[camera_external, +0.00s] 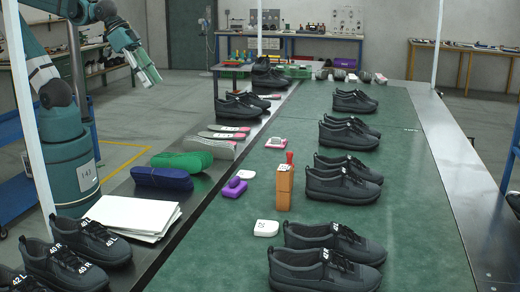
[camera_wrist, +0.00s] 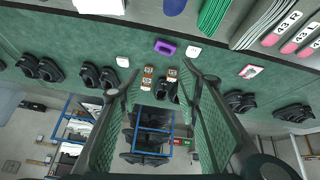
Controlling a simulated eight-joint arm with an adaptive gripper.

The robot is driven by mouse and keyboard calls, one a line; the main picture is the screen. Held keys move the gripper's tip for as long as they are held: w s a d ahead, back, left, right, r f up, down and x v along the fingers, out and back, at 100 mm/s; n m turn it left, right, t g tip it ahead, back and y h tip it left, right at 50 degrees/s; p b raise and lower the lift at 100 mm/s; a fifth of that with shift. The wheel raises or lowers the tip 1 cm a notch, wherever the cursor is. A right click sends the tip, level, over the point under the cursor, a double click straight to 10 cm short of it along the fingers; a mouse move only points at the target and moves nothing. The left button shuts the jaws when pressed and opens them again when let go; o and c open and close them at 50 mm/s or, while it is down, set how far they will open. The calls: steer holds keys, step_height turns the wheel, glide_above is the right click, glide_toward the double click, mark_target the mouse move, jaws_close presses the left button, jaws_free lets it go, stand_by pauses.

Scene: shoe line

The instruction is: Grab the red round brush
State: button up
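A small red object (camera_external: 289,157), which looks like the round brush, stands upright on top of an orange-brown block stack (camera_external: 284,188) on the green table. It is too small to make out its bristles. In the wrist view I see brown blocks with white labels (camera_wrist: 148,74) between my fingers, but cannot pick out the brush there. My gripper (camera_external: 151,77) is high at the upper left in the external view, far from the stack. Its two fingers (camera_wrist: 162,112) are spread wide with nothing between them.
Black shoes (camera_external: 343,187) stand in a row right of the stack. White sheets (camera_external: 131,216), insoles and more shoes line the table's left edge. The green surface (camera_external: 420,220) is bare at right.

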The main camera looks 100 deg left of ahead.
steer(key=w+a+r+n+g, duration=0.1)
steer(key=w+a+n, duration=0.15)
steer(key=w, duration=0.45)
steer(key=w+a+r+n+g, duration=0.1)
steer(key=w+a+n, duration=0.15)
steer(key=w, duration=0.55)
steer(key=n+g+h, duration=0.1)
steer(key=n+g, duration=0.3)
steer(key=n, duration=1.1)
glide_above(289, 161)
steer(key=a, duration=0.2)
steer(key=f, duration=3)
steer(key=shift+s+d+p, duration=0.2)
steer(key=shift+d+p, duration=0.05)
steer(key=shift+p, duration=0.1)
steer(key=shift+a+f+n, duration=0.15)
steer(key=shift+f+n, duration=0.15)
steer(key=shift+w+f, duration=0.1)
steer(key=shift+f, duration=1.15)
steer(key=shift+f, duration=0.1)
